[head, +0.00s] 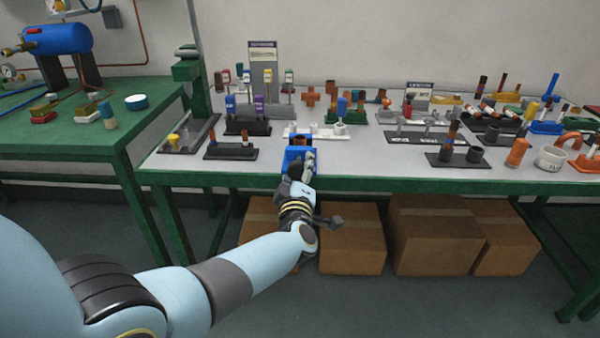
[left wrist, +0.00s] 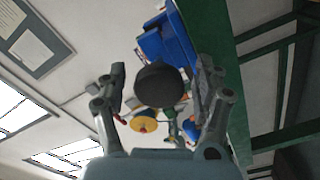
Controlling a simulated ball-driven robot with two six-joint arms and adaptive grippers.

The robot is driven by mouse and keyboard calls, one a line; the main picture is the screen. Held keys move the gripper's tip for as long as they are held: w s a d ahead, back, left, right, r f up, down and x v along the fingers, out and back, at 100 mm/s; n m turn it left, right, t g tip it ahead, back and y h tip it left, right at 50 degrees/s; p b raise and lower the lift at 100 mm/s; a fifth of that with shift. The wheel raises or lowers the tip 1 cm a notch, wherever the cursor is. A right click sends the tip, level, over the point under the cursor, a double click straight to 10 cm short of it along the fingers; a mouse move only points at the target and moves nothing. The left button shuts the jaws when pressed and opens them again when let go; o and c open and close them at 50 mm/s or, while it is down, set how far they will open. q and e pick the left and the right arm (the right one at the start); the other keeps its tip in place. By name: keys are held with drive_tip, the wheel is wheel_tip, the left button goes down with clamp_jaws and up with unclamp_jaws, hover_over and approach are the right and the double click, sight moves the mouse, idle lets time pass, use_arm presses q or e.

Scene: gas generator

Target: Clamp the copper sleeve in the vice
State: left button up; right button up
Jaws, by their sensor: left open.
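The blue vice (head: 297,155) stands at the front edge of the green-framed bench. The copper sleeve (head: 302,141) shows as a brown-orange piece at the vice's upper end; whether the jaws touch it I cannot tell. My left gripper (head: 301,177) is at the front of the vice, by its dark round knob (head: 295,171). In the left wrist view the knob (left wrist: 158,86) lies between the two spread fingers of my left gripper (left wrist: 160,80), with a gap at each side. The blue vice body (left wrist: 168,42) is beyond it. My right gripper is not in view.
A white rack (head: 318,135) stands just behind the vice. A dark rack with two pieces (head: 230,153) is to its left, and several racks with fittings cover the bench to the right. Cardboard boxes (head: 352,245) stand under the bench. The floor in front is clear.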

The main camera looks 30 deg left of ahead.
use_arm(q)
drive_tip(key=shift+s+d, duration=0.1)
drive_tip(key=shift+s, duration=0.1)
drive_tip(key=v, duration=1.1)
drive_tip(key=shift+s+d, duration=0.25)
drive_tip(key=shift+f, duration=0.1)
